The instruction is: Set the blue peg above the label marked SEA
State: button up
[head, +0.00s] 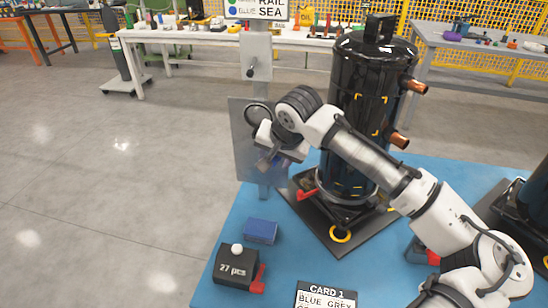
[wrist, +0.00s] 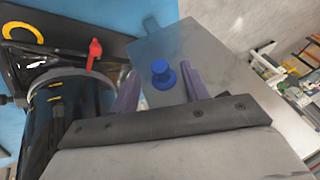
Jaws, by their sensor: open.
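In the wrist view the blue peg (wrist: 162,73), with a round head, stands out from a grey panel (wrist: 190,50) and sits between the fingers of my gripper (wrist: 160,85). The fingers are apart, with visible gaps on both sides of the peg. In the head view my gripper (head: 268,160) is in front of the upright grey panel (head: 244,125), and the peg is hidden there. A sign (head: 256,8) above the panel reads RAIL, and SEA beside BLUE and a blue dot. No label shows on the visible part of the panel.
A black compressor (head: 365,90) with copper stubs stands right of the panel, close to my arm. A blue block (head: 261,231), a black box marked 27 pcs (head: 236,271) and a CARD 1 sheet (head: 325,297) lie on the blue pallet (head: 215,293). Floor at left is clear.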

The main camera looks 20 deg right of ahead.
jog(key=shift+x, duration=0.9)
grip_shut()
